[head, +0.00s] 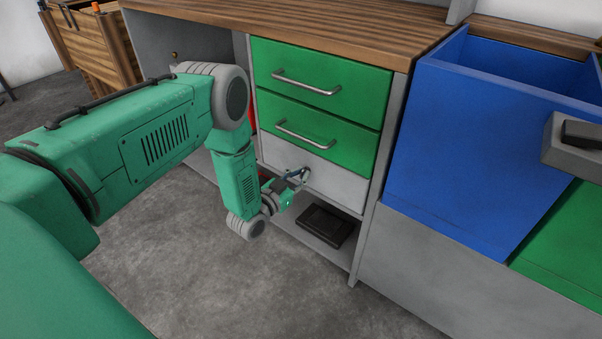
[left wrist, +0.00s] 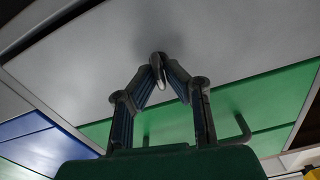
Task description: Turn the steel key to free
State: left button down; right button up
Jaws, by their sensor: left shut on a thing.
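The steel key (left wrist: 158,58) stands out from the plain grey drawer front (head: 333,185), the lowest front under two green drawers. In the left wrist view it is a small rounded metal piece between the fingertips. My left gripper (head: 302,175) reaches the upper part of the grey front. It also shows in the left wrist view (left wrist: 159,72), with both fingers closed together on the key. In the head view the key is mostly hidden by the fingers, and how far it is turned cannot be told.
Above are a green drawer (head: 318,128) and another green drawer (head: 320,83) with bar handles, under a wooden worktop (head: 330,24). A dark flat case (head: 325,226) lies on the low shelf. A blue bin (head: 480,150) stands to the right. Open grey floor lies in front.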

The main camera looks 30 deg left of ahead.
pick_arm(q)
jog(key=shift+s+f+m+p, duration=0.2)
jog(key=shift+m+p, duration=0.2)
jog(key=shift+m, duration=0.5)
jog(key=shift+m+p, duration=0.35)
jog(key=shift+m, duration=0.55)
jog(key=m+p, duration=0.1)
jog(key=m, duration=0.4)
jog(key=shift+d+f, duration=0.15)
jog(key=m, duration=0.4)
jog(key=shift+f+p, duration=0.1)
jog(key=shift+p, duration=0.3)
jog(key=shift+s+m, duration=0.1)
jog(key=shift+m, duration=1.5)
jog(key=shift+f, duration=0.1)
jog(key=c, duration=1.6)
grip_release()
jog(key=shift+c, duration=0.2)
